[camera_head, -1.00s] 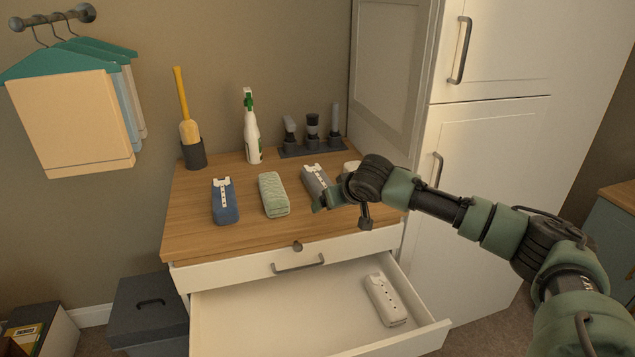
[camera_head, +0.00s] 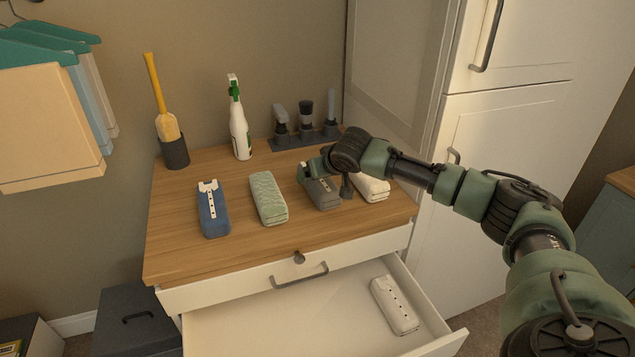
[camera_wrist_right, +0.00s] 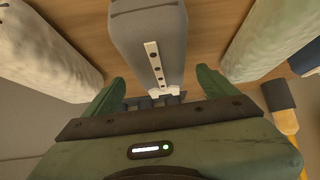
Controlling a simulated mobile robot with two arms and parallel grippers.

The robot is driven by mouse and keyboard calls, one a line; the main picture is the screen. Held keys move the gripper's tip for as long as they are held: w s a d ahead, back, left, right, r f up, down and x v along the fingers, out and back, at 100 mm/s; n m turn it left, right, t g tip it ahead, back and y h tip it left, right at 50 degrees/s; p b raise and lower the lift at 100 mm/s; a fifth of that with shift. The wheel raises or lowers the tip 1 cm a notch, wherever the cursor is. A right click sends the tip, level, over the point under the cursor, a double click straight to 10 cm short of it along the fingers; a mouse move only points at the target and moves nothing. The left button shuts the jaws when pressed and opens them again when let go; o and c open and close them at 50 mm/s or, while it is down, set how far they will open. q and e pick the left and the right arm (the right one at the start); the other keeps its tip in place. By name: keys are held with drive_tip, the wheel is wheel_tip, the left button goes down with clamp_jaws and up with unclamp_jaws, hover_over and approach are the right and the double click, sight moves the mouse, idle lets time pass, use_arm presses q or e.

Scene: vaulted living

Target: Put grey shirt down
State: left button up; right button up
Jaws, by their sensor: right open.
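The grey shirt (camera_head: 323,194), folded into a block with a white button strip, lies on the wooden dresser top (camera_head: 180,240). My right gripper (camera_head: 326,179) is just above and at the far end of it. In the right wrist view the grey shirt (camera_wrist_right: 150,35) lies ahead of the open right gripper (camera_wrist_right: 160,78), its collar end between the two green fingers, with a gap on each side. My left gripper is not in view.
A blue shirt (camera_head: 213,212), a green folded cloth (camera_head: 268,199) and a white rolled cloth (camera_head: 371,187) flank the grey shirt. A white shirt (camera_head: 394,304) lies in the open drawer (camera_head: 260,325) below. A spray bottle (camera_head: 240,130) and brush holder (camera_head: 174,153) stand behind.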

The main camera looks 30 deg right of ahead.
drive_tip(key=x, duration=0.4)
drive_tip(key=shift+s+a+f+p, duration=0.1)
drive_tip(key=shift+f+p, duration=0.15)
drive_tip(key=shift+p, duration=0.05)
drive_tip(key=shift+w+f, duration=0.25)
drive_tip(key=shift+f, duration=0.1)
drive_tip(key=c, duration=1.8)
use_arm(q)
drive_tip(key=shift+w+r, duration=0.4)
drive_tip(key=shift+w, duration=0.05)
use_arm(e)
drive_tip(key=shift+o, duration=0.2)
